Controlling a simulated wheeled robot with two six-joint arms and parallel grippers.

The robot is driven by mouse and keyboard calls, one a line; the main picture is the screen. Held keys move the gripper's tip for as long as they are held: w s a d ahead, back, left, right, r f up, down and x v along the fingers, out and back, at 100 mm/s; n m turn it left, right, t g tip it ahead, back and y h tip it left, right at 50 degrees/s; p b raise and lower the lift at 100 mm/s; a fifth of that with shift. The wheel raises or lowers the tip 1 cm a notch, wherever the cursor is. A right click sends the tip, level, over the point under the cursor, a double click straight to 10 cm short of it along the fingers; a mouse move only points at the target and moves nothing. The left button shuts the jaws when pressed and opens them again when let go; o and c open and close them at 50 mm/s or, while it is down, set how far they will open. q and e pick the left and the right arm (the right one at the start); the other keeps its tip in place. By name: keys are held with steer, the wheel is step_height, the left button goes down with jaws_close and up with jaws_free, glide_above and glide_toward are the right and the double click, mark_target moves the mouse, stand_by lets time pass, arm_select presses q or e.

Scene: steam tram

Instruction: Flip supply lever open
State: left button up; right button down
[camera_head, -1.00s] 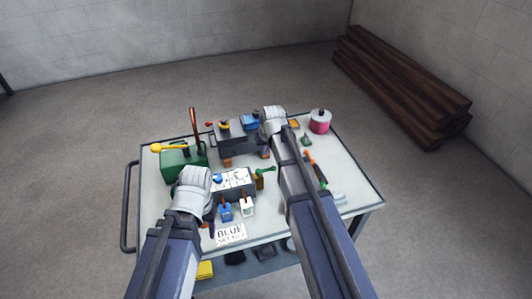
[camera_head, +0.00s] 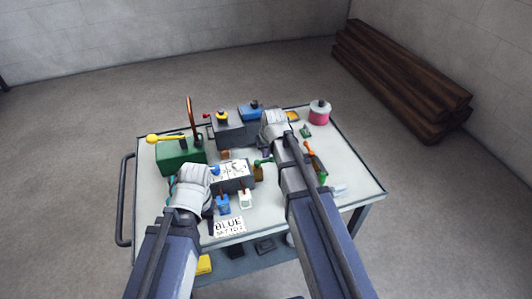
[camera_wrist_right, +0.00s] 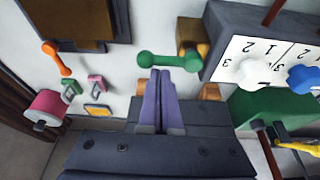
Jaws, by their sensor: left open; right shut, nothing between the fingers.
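A green lever with rounded ends (camera_wrist_right: 168,62) sits on a brass-coloured valve body (camera_wrist_right: 193,38); in the head view the lever (camera_head: 264,162) is at the middle of the cart, right of the white numbered panel. I cannot tell by any label which lever is the supply lever. My right gripper (camera_wrist_right: 160,74) is shut and empty, its purple fingertips right by the green lever; contact is unclear. In the head view my right gripper (camera_head: 268,147) is partly hidden by its own hand. My left gripper (camera_head: 207,206) is open, low in front of the green box.
The white numbered panel (camera_head: 237,170) carries white and blue knobs. A green box (camera_head: 180,155) with a yellow-knobbed lever (camera_head: 165,139) stands left. A grey box (camera_head: 234,132) stands behind. An orange-ended lever (camera_head: 311,150) and a pink spool (camera_head: 320,112) are right. A "BLUE" card (camera_head: 230,227) lies in front.

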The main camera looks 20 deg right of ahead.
steer(key=shift+s+m+h, duration=0.3)
steer(key=shift+m, duration=0.4)
steer(key=m, duration=0.1)
steer(key=s+m, duration=0.1)
steer(key=shift+m+h, duration=0.4)
steer(key=s+m+g, duration=0.1)
steer(key=m, duration=0.2)
steer(key=s+a+m+g+h, duration=0.1)
steer(key=m, duration=0.3)
steer(key=s+a+m+g+h, duration=0.1)
steer(key=m, duration=0.3)
steer(key=shift+s, duration=0.15)
steer(key=shift+s+a, duration=0.1)
steer(key=shift+a, duration=0.2)
steer(key=shift+d, duration=0.15)
stand_by(0.3)
